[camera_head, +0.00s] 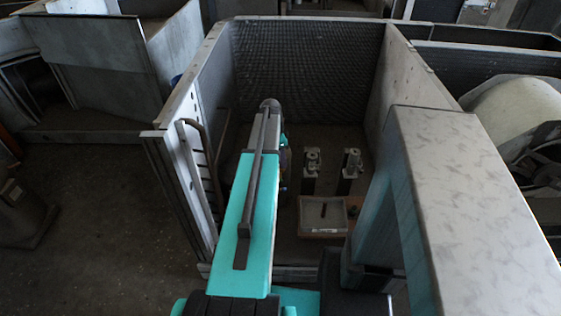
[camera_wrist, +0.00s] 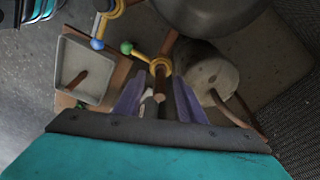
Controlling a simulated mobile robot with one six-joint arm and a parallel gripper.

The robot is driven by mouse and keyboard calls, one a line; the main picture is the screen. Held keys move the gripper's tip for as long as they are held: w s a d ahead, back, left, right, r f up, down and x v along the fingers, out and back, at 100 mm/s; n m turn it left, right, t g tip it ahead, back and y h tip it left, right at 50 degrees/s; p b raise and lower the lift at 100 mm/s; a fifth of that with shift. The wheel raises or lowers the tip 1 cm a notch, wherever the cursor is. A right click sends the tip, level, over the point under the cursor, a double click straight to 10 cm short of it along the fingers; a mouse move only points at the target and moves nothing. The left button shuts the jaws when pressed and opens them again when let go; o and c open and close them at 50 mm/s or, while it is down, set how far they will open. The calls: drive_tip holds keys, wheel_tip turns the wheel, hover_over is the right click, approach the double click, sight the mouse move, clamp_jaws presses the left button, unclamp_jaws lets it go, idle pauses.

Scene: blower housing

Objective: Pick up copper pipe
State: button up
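In the wrist view, my gripper (camera_wrist: 159,78) shows two purple-grey fingers spread apart, so it is open. A short brown rod (camera_wrist: 76,80) lies in a light tray (camera_wrist: 63,53) to the left of the fingers. In the head view, the tray (camera_head: 309,228) holds a small dark rod (camera_head: 323,210). My arm reaches into the housing there and hides my gripper.
Grey housing walls (camera_head: 405,70) enclose the work area. Two small valve-like fittings (camera_head: 312,160) stand behind the tray. In the wrist view, a rounded grey body (camera_wrist: 212,75) with a curved brown pipe (camera_wrist: 232,115) is close on the right.

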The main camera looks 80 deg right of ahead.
clamp_jaws()
drive_tip(key=shift+r, duration=0.15)
idle(0.4)
drive_tip(key=shift+r, duration=1.7)
drive_tip(key=w+a+r+b, duration=0.1)
drive_tip(key=w+a, duration=0.1)
drive_tip(key=a, duration=1.3)
drive_tip(key=shift+a+r+b, duration=0.2)
drive_tip(key=shift+a+b, duration=0.1)
drive_tip(key=shift+a, duration=0.1)
drive_tip(key=shift+w, duration=0.1)
